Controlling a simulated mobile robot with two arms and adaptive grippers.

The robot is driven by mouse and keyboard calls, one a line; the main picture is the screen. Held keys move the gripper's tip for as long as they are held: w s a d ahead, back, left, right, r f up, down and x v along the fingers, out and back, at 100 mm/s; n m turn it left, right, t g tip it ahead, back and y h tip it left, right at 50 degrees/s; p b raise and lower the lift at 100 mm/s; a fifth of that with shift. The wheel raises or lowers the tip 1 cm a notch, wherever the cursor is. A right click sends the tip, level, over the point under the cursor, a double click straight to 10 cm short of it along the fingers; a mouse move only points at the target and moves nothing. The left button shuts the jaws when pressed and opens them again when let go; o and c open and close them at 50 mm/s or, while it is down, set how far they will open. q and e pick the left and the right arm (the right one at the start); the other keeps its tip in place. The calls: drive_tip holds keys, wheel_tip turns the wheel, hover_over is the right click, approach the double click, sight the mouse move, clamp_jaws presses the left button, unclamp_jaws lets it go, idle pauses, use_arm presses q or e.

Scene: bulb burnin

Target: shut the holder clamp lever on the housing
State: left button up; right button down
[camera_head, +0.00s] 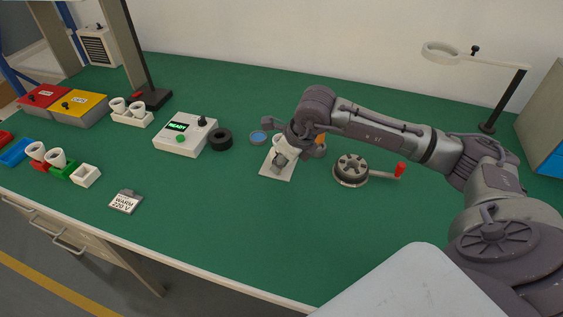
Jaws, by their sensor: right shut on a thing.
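The holder stands on a small white base plate (288,176) in the middle of the green bench. My right gripper (279,160) reaches down over it from the right and is shut on a part there. The fingers and wrist cover most of the holder, so the housing and the clamp lever do not show clearly. I cannot tell the lever's position or exactly which part is between the fingers. My left gripper is not in view.
A round indexed fixture (350,170) with a red-knobbed crank (400,170) stands right of the plate. A black ring (221,140), a blue disc (259,138) and a READY tester box (185,136) are on its left. The front bench is mostly clear, with a WARM card (125,202).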

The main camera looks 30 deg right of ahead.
drive_tip(key=c, duration=1.1)
unclamp_jaws()
drive_tip(key=shift+o, duration=0.2)
drive_tip(key=v, duration=1.2)
drive_tip(key=shift+r, duration=0.1)
